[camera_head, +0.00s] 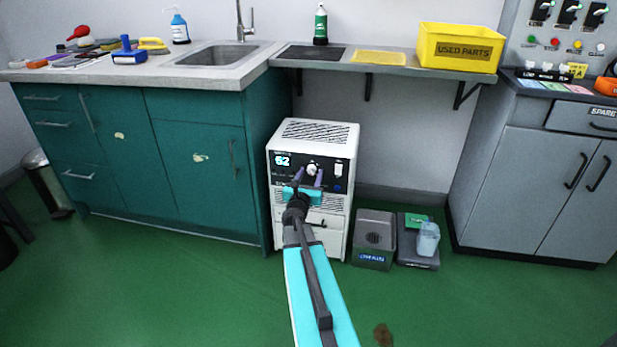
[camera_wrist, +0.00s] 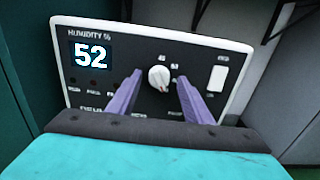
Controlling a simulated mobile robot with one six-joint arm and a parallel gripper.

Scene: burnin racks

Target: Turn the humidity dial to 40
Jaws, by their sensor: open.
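The humidity dial (camera_wrist: 159,77) is a round white knob on the black front panel of a white dehumidifier-like cabinet (camera_head: 337,208). The panel's display (camera_wrist: 91,56) is labelled "HUMIDITY %" and reads 52. Small marks around the knob include what looks like 45 above it. My gripper (camera_wrist: 160,83) is open, with its two purple fingers pointing at the panel, one to the left and one to the right of the knob. A gap shows on each side, and I cannot tell how deep the fingertips reach. In the head view the dial (camera_head: 312,169) shows between my fingers.
A white rocker switch (camera_wrist: 218,78) sits right of the dial. A teal cabinet (camera_head: 200,170) stands close on the left, and a shelf (camera_head: 400,66) hangs above. Small grey devices (camera_head: 375,240) stand on the floor at right. Green floor in front is mostly clear.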

